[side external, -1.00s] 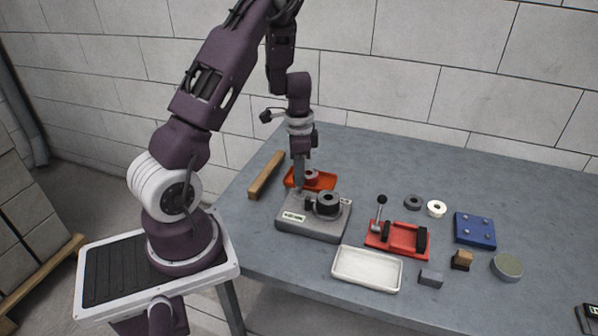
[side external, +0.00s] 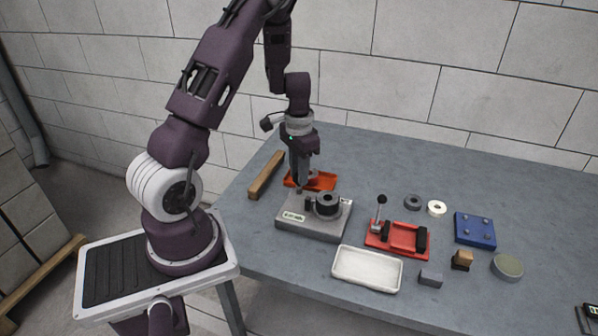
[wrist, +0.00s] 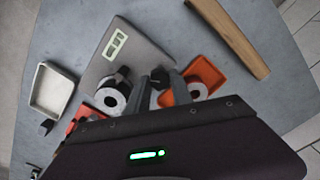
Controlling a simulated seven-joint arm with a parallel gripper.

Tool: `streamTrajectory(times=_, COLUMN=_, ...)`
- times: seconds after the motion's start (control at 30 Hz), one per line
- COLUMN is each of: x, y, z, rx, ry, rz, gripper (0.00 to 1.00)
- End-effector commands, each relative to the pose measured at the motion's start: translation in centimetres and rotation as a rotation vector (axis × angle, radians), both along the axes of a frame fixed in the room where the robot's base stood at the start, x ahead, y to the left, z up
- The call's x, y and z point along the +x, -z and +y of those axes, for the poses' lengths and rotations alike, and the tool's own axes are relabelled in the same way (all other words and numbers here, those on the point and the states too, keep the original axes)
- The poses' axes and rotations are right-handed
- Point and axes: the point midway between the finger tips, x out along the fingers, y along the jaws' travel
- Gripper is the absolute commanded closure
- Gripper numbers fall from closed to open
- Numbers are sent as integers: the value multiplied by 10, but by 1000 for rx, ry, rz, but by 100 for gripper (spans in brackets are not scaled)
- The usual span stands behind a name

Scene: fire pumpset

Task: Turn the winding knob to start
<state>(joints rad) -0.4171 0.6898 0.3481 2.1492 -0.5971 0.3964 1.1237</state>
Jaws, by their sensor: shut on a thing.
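The winding unit is a grey box (side external: 310,226) with a pale label and a black spool (side external: 327,200) on top; its grey top (wrist: 138,46) and the white-centred spool (wrist: 111,98) also show in the wrist view. My gripper (side external: 300,186) points down at the box's back left corner, left of the spool. In the wrist view its two grey fingers (wrist: 160,82) are closed around a small dark knob (wrist: 160,76). The fingers hide much of the knob, and its turn angle cannot be told.
An orange tray (side external: 324,181) holding a ring part stands close behind the box. A wooden bar (side external: 266,174) lies at left. A red fixture (side external: 397,239) with an upright lever, a white tray (side external: 367,268) and a blue block (side external: 475,230) stand to the right.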

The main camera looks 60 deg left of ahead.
Motion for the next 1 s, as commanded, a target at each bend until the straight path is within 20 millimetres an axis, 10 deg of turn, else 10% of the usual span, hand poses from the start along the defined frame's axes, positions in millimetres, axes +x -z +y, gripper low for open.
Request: streamTrajectory(times=1.0, x=1, y=-1, z=1, rx=1, ry=-964, rz=-5, gripper=100)
